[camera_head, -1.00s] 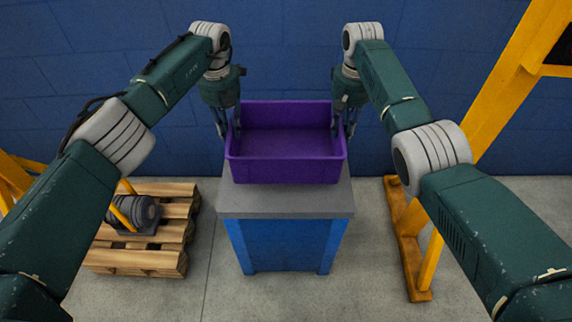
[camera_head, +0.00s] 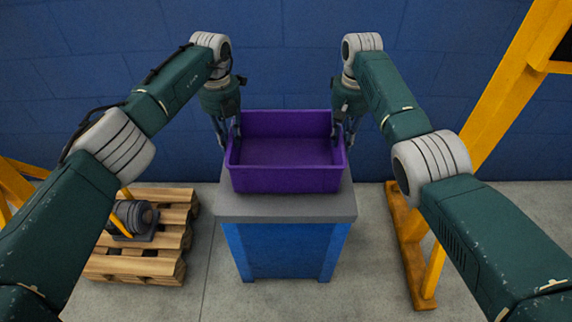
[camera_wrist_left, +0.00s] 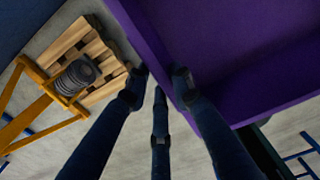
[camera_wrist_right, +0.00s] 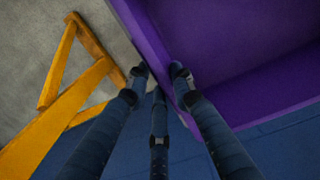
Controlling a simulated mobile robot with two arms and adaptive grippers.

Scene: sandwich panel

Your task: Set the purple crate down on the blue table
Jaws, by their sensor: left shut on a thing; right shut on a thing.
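The purple crate (camera_head: 287,180) is empty and level, over the top of the blue table (camera_head: 285,250) with its grey top. I cannot tell whether its underside touches the tabletop. My left gripper (camera_head: 231,140) is shut on the crate's left wall. In the left wrist view, the fingers straddle the crate wall (camera_wrist_left: 150,45). My right gripper (camera_head: 345,135) is shut on the right wall. In the right wrist view, the fingers straddle the crate wall (camera_wrist_right: 150,45). The crate hides the back of the tabletop.
A wooden pallet (camera_head: 135,268) with a grey motor-like part (camera_head: 133,214) lies on the floor to the left. A yellow frame (camera_head: 500,95) stands at the right. A blue wall (camera_head: 285,50) is behind the table. A strip of tabletop in front of the crate is bare.

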